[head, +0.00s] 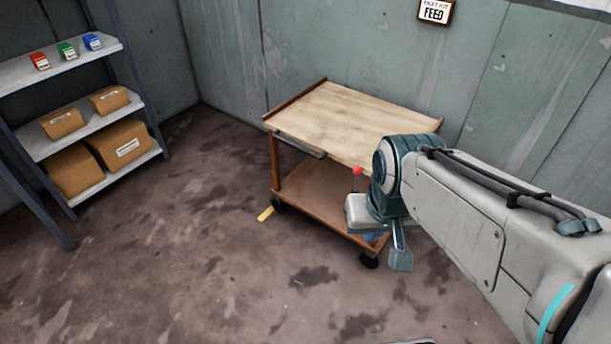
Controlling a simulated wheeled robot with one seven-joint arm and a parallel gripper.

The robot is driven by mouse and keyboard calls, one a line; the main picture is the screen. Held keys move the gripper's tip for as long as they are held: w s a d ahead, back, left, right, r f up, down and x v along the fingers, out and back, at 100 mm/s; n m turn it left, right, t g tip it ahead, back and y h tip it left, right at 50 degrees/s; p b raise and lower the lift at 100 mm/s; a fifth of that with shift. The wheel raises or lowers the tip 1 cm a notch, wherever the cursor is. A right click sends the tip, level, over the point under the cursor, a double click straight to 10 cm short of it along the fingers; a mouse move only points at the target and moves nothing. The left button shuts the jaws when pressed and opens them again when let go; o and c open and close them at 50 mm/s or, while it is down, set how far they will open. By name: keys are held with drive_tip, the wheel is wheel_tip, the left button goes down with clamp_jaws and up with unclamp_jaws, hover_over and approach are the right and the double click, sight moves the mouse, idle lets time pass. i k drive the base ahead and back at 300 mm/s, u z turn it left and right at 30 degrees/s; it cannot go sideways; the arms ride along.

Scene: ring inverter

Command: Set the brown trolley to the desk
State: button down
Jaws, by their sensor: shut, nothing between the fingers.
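The brown trolley (350,115) stands near the back wall in the middle of the head view. It has a pale wooden top, a brown lower shelf (310,190), dark casters and a dark handle bar (300,146) on its near left side. My gripper (400,261) hangs in front of the trolley's right part and is shut and empty. My arm hides the trolley's right side. I cannot tell whether the gripper touches the trolley. No desk can be made out in this view.
A shelf rack (60,135) with cardboard boxes and small red, green and blue packs stands at the left. A yellow floor mark (265,213) lies by the trolley's left caster. A "FEED" sign (435,12) hangs on the wall. The floor at front left is clear.

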sight(344, 127)
drive_tip(key=z, duration=0.15)
drive_tip(key=i, duration=1.2)
